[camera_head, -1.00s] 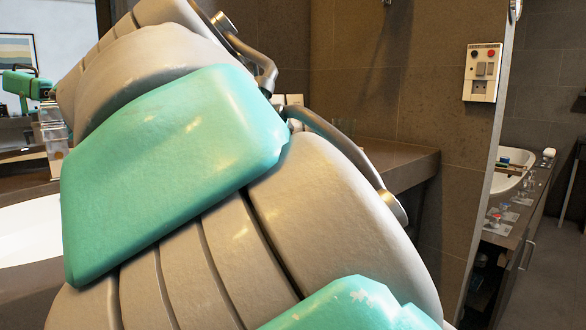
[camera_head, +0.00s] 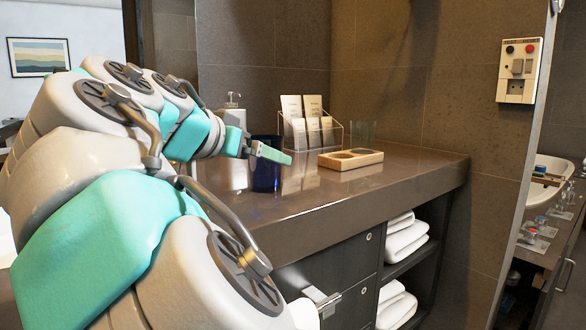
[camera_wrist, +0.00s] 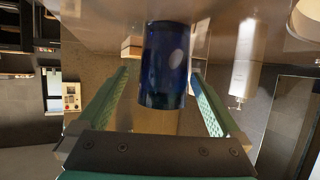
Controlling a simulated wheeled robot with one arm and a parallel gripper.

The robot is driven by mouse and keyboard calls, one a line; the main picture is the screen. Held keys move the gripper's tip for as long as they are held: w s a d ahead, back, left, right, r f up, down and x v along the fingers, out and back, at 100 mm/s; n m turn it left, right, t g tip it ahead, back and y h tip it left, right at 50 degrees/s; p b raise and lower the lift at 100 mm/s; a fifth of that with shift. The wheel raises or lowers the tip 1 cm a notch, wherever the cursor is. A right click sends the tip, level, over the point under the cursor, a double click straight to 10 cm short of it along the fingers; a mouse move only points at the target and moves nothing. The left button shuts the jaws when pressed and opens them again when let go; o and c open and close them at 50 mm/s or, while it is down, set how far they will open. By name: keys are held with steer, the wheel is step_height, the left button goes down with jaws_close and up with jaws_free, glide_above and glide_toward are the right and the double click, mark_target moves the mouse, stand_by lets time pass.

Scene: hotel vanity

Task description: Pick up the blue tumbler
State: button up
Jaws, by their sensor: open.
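The blue tumbler (camera_head: 266,178) stands upright on the brown counter, right of a white pump bottle, its upper part partly hidden by my gripper. My gripper (camera_head: 268,153) is at the tumbler's rim height, with one green finger showing across it. In the wrist view, which looks upside down, the tumbler (camera_wrist: 164,68) appears between the two green fingers of my open gripper (camera_wrist: 160,76). Gaps show on both sides of the tumbler, so the fingers look apart from it. I cannot tell how far it reaches between them in depth.
The white pump bottle (camera_head: 235,150) stands close left of the tumbler. A clear holder with cards (camera_head: 308,128) and a wooden tray (camera_head: 350,159) are behind and right. The counter (camera_head: 400,180) is clear at the right. Towels (camera_head: 405,238) lie on shelves below.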

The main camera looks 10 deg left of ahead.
steer(key=shift+a+x, duration=0.2)
steer(key=shift+x, duration=2.85)
jaws_close()
